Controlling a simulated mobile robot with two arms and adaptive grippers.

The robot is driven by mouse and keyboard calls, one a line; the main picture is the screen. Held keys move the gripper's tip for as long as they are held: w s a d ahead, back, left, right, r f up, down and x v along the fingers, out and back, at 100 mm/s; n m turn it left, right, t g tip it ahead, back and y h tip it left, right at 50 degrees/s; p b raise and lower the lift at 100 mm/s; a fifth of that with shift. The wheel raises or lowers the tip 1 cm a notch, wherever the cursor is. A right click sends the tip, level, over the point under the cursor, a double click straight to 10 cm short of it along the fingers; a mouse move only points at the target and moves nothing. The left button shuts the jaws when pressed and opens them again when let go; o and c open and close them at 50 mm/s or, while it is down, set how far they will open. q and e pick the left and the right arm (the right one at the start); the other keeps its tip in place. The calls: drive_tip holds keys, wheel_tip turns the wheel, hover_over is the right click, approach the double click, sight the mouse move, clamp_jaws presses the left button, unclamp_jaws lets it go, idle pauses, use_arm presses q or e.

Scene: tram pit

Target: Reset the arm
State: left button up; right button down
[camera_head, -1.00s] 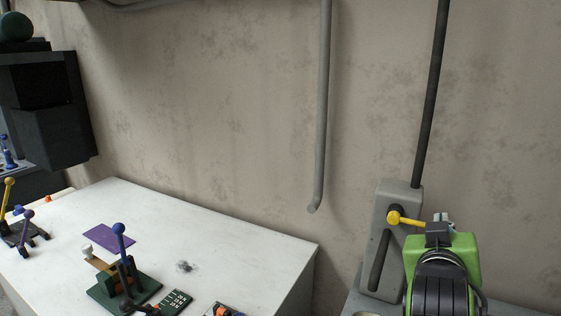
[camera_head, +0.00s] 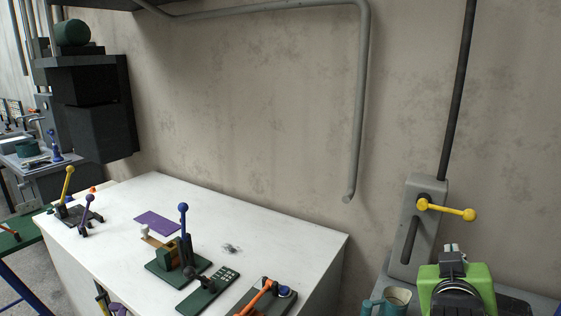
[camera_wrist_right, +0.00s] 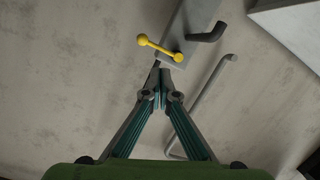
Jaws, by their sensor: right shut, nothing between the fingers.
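My right gripper (camera_head: 453,248) is at the lower right of the head view, below the yellow lever and apart from it in the picture. Its light green body is cut off by the bottom edge. The right wrist view shows its two fingers (camera_wrist_right: 161,80) brought together at the tips with nothing between them. The yellow lever (camera_head: 447,209), with a ball at each end, is on a grey slotted box on the wall. It also shows in the right wrist view (camera_wrist_right: 160,47), just beyond the fingertips. My left gripper is in neither view.
A white table (camera_head: 300,230) at the left carries a green lever stand (camera_head: 165,265), a purple sheet (camera_head: 157,222) and other levers. A teal mug (camera_head: 375,306) stands left of my right gripper. A grey pipe (camera_head: 360,120) and a dark rod (camera_head: 458,90) run along the wall.

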drive_tip(key=s+a+f+n+g+y, duration=0.25)
drive_tip(key=s+f, duration=0.25)
drive_tip(key=f, duration=0.7)
drive_tip(key=s+a+f+n+g+y, duration=0.1)
drive_tip(key=s+a+f+g+y, duration=0.2)
drive_tip(key=f, duration=0.9)
drive_tip(key=s+a+f+g+y, duration=0.1)
drive_tip(key=s+a+f+g, duration=0.15)
drive_tip(key=s+f, duration=0.5)
drive_tip(key=s+a+f+g+y, duration=0.2)
drive_tip(key=s+a+f, duration=0.25)
drive_tip(key=s, duration=0.65)
wheel_tip(320, 180, down, 29)
drive_tip(key=s+b, duration=0.1)
drive_tip(key=s, duration=0.1)
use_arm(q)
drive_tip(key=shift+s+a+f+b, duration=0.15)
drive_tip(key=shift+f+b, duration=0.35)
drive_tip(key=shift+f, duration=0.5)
use_arm(e)
drive_tip(key=s+d+f+g, duration=0.1)
drive_tip(key=s+d+f, duration=0.1)
drive_tip(key=s+f, duration=0.5)
drive_tip(key=s+d+f+g, duration=0.1)
drive_tip(key=s+f, duration=0.7)
drive_tip(key=s, duration=0.1)
drive_tip(key=shift+s+d+f+n, duration=0.25)
drive_tip(key=shift+d+f+n, duration=0.1)
drive_tip(key=shift+n, duration=0.1)
